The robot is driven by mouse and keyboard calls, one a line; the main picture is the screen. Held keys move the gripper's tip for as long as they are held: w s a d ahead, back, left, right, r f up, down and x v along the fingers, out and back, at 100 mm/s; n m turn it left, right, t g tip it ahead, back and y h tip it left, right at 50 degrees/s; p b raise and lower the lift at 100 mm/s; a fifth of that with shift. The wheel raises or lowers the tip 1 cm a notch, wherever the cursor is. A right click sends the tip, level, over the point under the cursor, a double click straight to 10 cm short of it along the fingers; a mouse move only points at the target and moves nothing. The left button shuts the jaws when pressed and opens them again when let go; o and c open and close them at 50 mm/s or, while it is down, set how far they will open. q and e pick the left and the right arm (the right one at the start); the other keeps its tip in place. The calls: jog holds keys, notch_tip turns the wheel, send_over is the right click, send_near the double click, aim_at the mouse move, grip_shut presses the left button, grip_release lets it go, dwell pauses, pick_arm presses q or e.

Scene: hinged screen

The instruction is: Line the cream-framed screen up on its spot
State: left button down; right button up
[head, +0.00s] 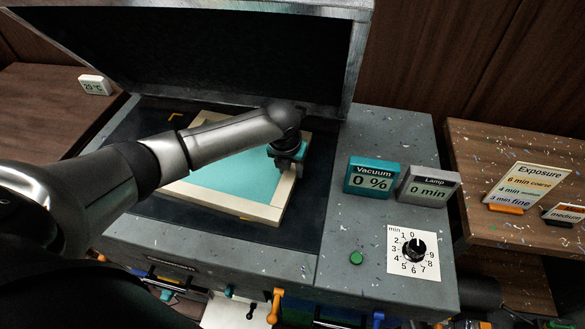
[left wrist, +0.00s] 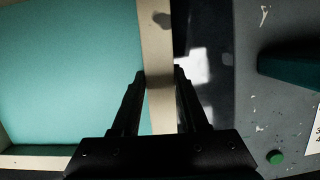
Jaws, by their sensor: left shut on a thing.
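The cream-framed screen (head: 275,205) with teal mesh lies on the dark bed (head: 310,215) of the exposure unit, turned slightly against the bed's edges. My left gripper (head: 288,162) is at its right side bar. In the left wrist view the fingers (left wrist: 160,76) stand on either side of the cream bar (left wrist: 157,45), shut on it. My left arm hides much of the screen's left part. My right gripper is not in view.
The raised lid (head: 210,50) stands open behind the bed. To the right are the vacuum display (head: 371,177) reading 0 %, the lamp display (head: 428,188) reading 0 min, a dial (head: 414,250) and a green button (head: 356,258). An exposure card (head: 527,185) stands on the side table.

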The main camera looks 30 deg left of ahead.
aim_at(262, 165)
pick_arm(q)
jog(key=shift+n, duration=0.3)
jog(key=shift+s+a+p, duration=0.2)
jog(key=shift+a+p, duration=0.1)
jog(key=shift+a, duration=1.7)
jog(key=shift+n, duration=0.3)
jog(key=shift+s+a, duration=0.1)
jog(key=shift+a, duration=2.2)
jog(key=shift+c, duration=1.7)
grip_release()
jog(key=shift+d, duration=0.1)
jog(key=shift+c, duration=0.4)
notch_tip(262, 165, up, 7)
jog(key=p, duration=0.7)
